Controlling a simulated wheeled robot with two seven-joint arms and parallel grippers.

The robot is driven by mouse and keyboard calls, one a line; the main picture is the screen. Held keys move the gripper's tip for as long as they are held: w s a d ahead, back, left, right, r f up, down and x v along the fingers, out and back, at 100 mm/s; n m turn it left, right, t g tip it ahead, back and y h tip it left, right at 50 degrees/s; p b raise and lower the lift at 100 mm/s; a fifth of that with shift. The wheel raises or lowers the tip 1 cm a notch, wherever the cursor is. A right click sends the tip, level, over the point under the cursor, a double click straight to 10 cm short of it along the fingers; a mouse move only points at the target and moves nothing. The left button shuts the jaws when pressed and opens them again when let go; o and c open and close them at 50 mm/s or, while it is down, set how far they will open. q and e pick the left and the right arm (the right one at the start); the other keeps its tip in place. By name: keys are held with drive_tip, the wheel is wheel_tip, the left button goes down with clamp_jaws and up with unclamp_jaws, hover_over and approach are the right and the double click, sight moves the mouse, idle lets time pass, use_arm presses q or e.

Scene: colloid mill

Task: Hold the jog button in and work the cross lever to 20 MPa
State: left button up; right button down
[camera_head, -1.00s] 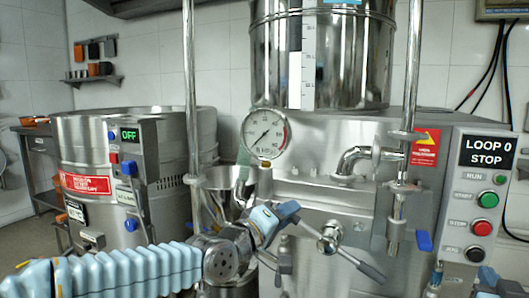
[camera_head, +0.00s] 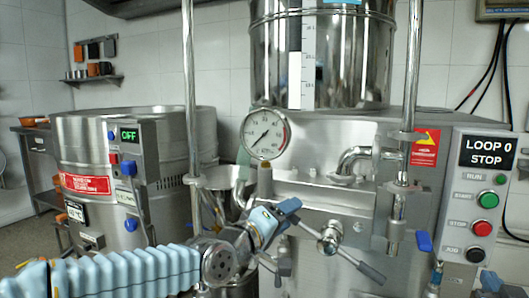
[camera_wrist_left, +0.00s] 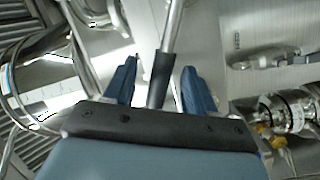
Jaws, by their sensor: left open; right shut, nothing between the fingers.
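The cross lever (camera_head: 330,240) has a round hub and dark-gripped spokes on the mill front. My left gripper (camera_head: 275,222) is at its upper-left spoke. In the left wrist view, a dark grip (camera_wrist_left: 160,78) on a metal rod lies between the open blue fingers (camera_wrist_left: 155,85), with gaps on both sides.
The panel display (camera_head: 487,151) reads LOOP 0 STOP. Green start (camera_head: 489,200) and red stop (camera_head: 483,228) buttons sit above jog. A pipe valve with a blue handle (camera_head: 424,241) hangs left of the panel. Upright posts (camera_head: 190,95) flank the gauge.

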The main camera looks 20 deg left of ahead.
use_arm(q)
drive_tip(key=shift+s+r+p, duration=0.1)
drive_tip(key=shift+s+p, duration=0.6)
drive_tip(key=shift+s, duration=1.3)
drive_tip(key=s+p, duration=0.1)
drive_tip(key=s, duration=0.3)
drive_tip(key=shift+s, duration=0.35)
